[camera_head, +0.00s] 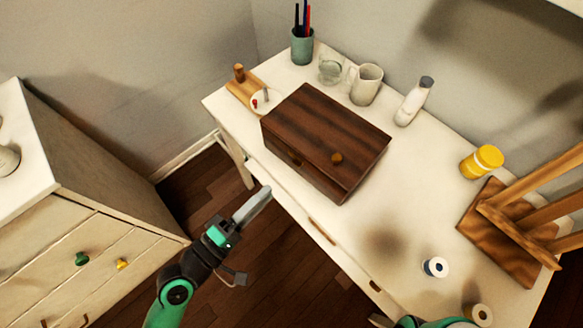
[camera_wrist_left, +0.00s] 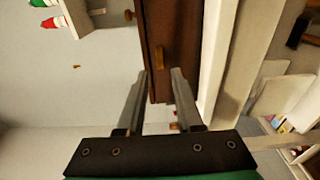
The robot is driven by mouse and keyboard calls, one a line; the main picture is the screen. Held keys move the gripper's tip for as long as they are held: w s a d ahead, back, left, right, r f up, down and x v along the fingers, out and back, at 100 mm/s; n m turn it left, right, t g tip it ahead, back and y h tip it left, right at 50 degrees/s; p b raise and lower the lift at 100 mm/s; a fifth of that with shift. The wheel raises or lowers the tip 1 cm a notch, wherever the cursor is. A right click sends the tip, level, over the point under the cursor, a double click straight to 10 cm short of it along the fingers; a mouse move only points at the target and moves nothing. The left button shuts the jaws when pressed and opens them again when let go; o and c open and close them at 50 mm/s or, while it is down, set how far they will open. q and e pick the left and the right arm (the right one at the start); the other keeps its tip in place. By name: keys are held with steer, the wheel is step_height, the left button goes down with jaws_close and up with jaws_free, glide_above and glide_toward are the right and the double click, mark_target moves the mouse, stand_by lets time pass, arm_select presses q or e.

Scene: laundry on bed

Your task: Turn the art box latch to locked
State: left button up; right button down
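The art box (camera_head: 325,135) is a dark brown wooden box with its lid down, on the white desk. My right gripper (camera_head: 382,320) is mostly cut off at the bottom edge.
On the white desk (camera_head: 420,190) stand a pencil cup (camera_head: 302,46), a glass (camera_head: 331,68), a mug (camera_head: 366,84), a bottle (camera_head: 414,102), a yellow jar (camera_head: 481,162) and a wooden stand (camera_head: 495,235). A white drawer cabinet (camera_head: 100,215) is at the left.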

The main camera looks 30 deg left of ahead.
mark_target(294, 160)
arm_select(q)
steer(key=x, duration=0.9)
jaws_close()
stand_by(1.1)
